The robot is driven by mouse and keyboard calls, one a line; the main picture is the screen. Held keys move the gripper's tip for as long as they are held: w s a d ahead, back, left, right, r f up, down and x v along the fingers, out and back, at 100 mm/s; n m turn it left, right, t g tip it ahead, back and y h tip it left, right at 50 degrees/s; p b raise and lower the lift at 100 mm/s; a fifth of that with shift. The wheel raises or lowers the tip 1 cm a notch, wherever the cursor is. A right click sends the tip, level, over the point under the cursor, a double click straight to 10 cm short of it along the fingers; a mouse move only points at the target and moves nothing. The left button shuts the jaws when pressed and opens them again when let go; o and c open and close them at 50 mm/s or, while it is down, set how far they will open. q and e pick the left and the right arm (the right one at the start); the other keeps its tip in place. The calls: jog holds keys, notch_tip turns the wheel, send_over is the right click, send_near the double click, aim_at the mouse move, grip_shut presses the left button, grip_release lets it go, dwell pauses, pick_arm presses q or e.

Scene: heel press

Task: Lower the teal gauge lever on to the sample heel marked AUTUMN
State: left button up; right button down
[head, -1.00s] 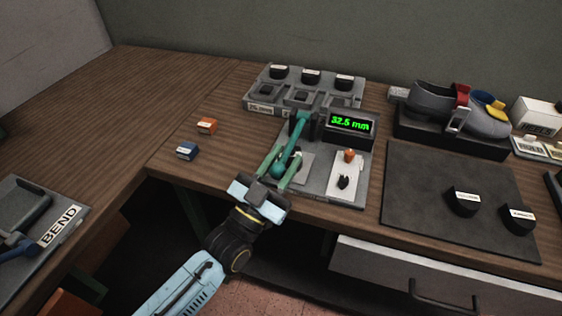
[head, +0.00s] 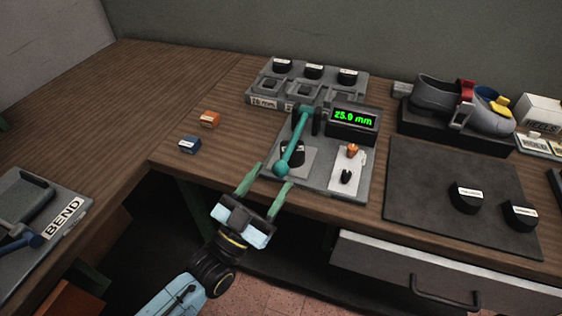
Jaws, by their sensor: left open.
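The teal gauge lever (head: 296,142) slants down from its dark post toward the table's front edge, ending in a round knob (head: 281,170). A black sample heel (head: 293,158) sits on the gauge's plate under the lever, partly hidden by it; I cannot read its label. The lever appears to rest on the heel. The gauge display (head: 354,120) reads 25.9 mm in green. My left gripper (head: 272,178) is open, its green fingers just in front of the knob, with nothing held between them. My right gripper is not in view.
A grey rack (head: 255,101) behind the gauge holds several black heels. Two more heels (head: 466,198) lie on the dark mat (head: 410,180) at right. A grey shoe (head: 440,95) is at the back right.

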pick_arm(q)
jog(key=v, duration=0.7)
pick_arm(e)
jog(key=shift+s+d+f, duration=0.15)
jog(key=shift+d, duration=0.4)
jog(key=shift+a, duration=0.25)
